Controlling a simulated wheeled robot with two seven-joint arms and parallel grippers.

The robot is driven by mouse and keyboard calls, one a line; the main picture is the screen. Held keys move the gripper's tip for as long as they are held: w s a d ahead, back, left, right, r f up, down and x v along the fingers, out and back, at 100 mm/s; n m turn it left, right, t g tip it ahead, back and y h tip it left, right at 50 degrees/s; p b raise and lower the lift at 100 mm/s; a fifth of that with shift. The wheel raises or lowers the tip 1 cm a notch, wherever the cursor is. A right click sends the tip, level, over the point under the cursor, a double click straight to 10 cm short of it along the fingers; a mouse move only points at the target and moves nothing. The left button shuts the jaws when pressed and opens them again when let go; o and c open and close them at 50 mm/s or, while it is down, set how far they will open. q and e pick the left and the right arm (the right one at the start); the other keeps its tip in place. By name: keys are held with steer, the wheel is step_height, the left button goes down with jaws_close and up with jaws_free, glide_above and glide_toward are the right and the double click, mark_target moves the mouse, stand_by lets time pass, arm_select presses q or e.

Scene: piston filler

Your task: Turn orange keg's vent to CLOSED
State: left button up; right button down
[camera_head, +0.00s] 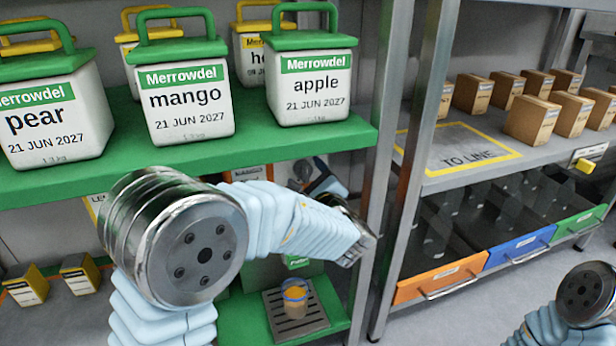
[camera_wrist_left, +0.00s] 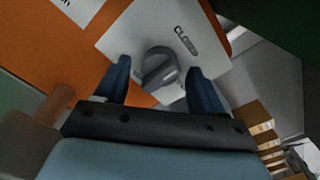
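In the left wrist view an orange keg (camera_wrist_left: 45,50) fills the upper left. A white plate (camera_wrist_left: 128,40) on it bears a grey vent knob (camera_wrist_left: 160,66) and the word CLOSED, partly cut off by glare or angle. My left gripper (camera_wrist_left: 159,64) is open, its two blue fingers on either side of the knob; I cannot tell whether they touch it. In the head view the left gripper (camera_head: 324,182) is small and partly hidden behind my left arm, below the green shelf, and I cannot make out the keg clearly. My right gripper is out of view; only part of that arm shows at lower right.
White containers marked pear (camera_head: 50,120), mango (camera_head: 190,108) and apple (camera_head: 310,88) stand on the green shelf (camera_head: 270,145) above. A cup (camera_head: 294,300) sits on a drip tray below. A metal post (camera_head: 385,170) stands right of the gripper, with brown boxes and bins beyond.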

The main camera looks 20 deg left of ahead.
arm_select(q)
steer(key=p+v, duration=0.1)
steer(key=v, duration=1.3)
